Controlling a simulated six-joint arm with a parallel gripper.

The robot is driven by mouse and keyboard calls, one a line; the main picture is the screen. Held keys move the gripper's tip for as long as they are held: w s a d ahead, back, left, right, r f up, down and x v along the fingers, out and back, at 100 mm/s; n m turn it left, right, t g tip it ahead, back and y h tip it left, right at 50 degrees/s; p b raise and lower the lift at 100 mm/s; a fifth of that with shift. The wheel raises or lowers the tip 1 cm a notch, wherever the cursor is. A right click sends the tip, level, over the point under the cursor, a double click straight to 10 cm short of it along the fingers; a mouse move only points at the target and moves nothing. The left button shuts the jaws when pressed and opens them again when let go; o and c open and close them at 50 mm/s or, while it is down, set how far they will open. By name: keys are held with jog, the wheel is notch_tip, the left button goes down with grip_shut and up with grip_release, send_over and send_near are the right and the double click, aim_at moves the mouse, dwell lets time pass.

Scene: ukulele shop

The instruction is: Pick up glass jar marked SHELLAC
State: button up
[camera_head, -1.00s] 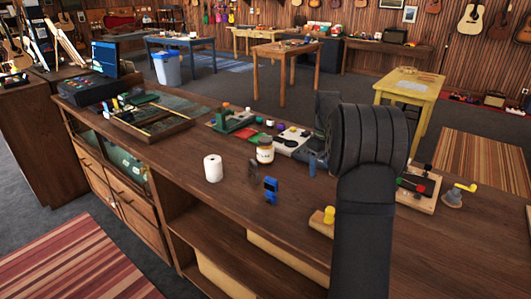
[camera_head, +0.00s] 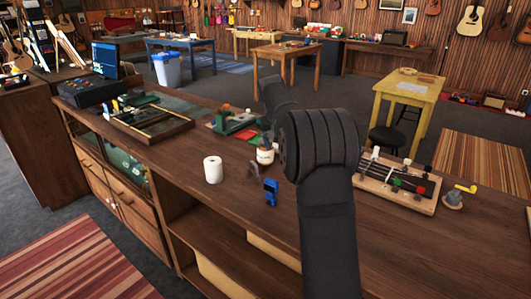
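A small jar with a pale label (camera_head: 265,156) stands upright on the wooden workbench (camera_head: 340,228), right of a white roll. Its label is too small to read, so I cannot confirm that it says SHELLAC. My dark arm rises from the bottom of the picture to a thick ribbed joint just right of the jar. A further link shows behind that joint, up and to its left. My gripper's fingers cannot be made out; the arm seems to hide them.
The white roll (camera_head: 213,169) and a blue clamp-like tool (camera_head: 271,191) stand near the jar. A framed tray (camera_head: 178,129) and a green tool (camera_head: 238,121) lie behind left. A wooden board with parts (camera_head: 412,200) lies right. The bench's front right is largely bare.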

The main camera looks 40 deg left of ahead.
aim_at(261, 143)
jog(key=s+a+r+m+t+y, duration=0.1)
jog(key=s+a+r+m+t, duration=0.3)
jog(key=a, duration=0.6)
jog(key=shift+m+g, duration=0.7)
jog(key=shift+m, duration=0.1)
jog(key=x, duration=1.1)
jog(key=shift+w+a, duration=0.2)
jog(key=shift+w, duration=0.1)
jog(key=shift+d+x, duration=0.2)
jog(key=shift+x, duration=2.45)
jog(key=c, duration=1.3)
